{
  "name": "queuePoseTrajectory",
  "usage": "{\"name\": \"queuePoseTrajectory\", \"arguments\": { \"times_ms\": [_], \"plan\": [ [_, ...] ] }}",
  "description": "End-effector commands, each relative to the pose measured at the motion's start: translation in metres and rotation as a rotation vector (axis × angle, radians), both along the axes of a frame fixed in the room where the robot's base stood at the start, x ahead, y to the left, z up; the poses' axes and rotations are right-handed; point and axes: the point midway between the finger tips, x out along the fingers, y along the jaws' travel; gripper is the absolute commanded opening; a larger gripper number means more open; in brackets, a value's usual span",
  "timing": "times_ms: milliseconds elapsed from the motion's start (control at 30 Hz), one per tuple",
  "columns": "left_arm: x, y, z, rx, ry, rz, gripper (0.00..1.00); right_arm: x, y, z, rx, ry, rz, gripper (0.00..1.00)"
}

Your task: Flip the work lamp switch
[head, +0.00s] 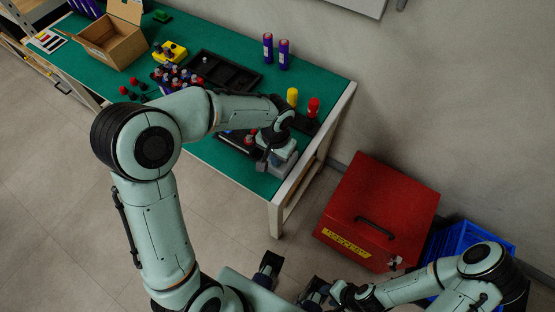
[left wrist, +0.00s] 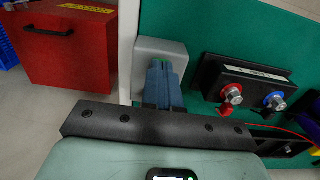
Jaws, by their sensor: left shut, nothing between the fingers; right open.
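A small grey box (head: 284,158), which looks like the switch box, sits at the right end of the green bench. It also shows in the left wrist view (left wrist: 148,47). My left gripper (head: 262,163) is shut and empty, pointing down at this box. In the left wrist view its fingers (left wrist: 163,72) lie together in front of the box face and cover its middle. The switch lever itself is hidden or too small to make out, and I cannot tell whether the fingers touch it. My right gripper (head: 290,279) is open and empty, low over the floor.
A black unit with red and blue terminals (left wrist: 245,78) stands beside the grey box. The bench (head: 325,92) also holds a black tray (head: 222,74), purple cans (head: 284,54) and a cardboard box (head: 108,39). A red case (head: 380,205) and blue crate (head: 455,238) stand on the floor.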

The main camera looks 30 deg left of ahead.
Motion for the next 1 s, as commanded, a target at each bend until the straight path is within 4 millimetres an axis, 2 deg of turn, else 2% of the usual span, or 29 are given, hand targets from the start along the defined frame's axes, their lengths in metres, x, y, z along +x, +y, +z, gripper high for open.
{"name": "queuePoseTrajectory", "arguments": {
  "times_ms": [800,1000],
  "plan": [
    [0.000,0.000,0.066,0.000,-0.001,0.000,0.00,0.019,0.000,0.048,0.000,-0.021,0.000,0.43],
    [0.000,0.000,0.068,0.000,0.000,0.000,0.00,0.019,0.000,0.050,0.000,-0.022,0.000,0.43]
  ]
}}
